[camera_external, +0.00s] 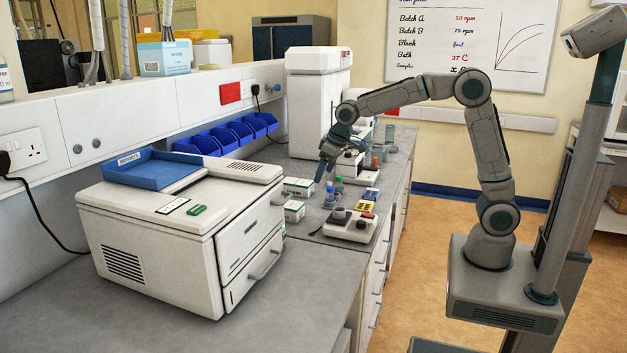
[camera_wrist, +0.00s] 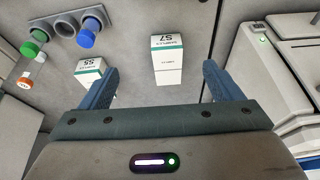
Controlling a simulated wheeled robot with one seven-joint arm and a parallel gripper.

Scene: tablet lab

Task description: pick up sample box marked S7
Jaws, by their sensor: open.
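The sample box marked S7 (camera_wrist: 168,58) is a small white carton with a green band. In the wrist view it stands on the bench ahead of my gripper, between the lines of its two fingers and apart from them. A second white box marked S5 (camera_wrist: 88,72) is to its left, partly hidden by the left finger. My gripper (camera_wrist: 160,85) is open and empty. In the external view my gripper (camera_external: 325,172) points down over the bench, near two white boxes; their marks are too small to read there.
A rack with blue- and green-capped bottles (camera_wrist: 66,30) is at the upper left of the wrist view. A white machine (camera_wrist: 270,75) stands close on the right. In the external view, a small device (camera_external: 350,228) is in front of the boxes. Grey bench (camera_external: 290,290) is clear in the foreground.

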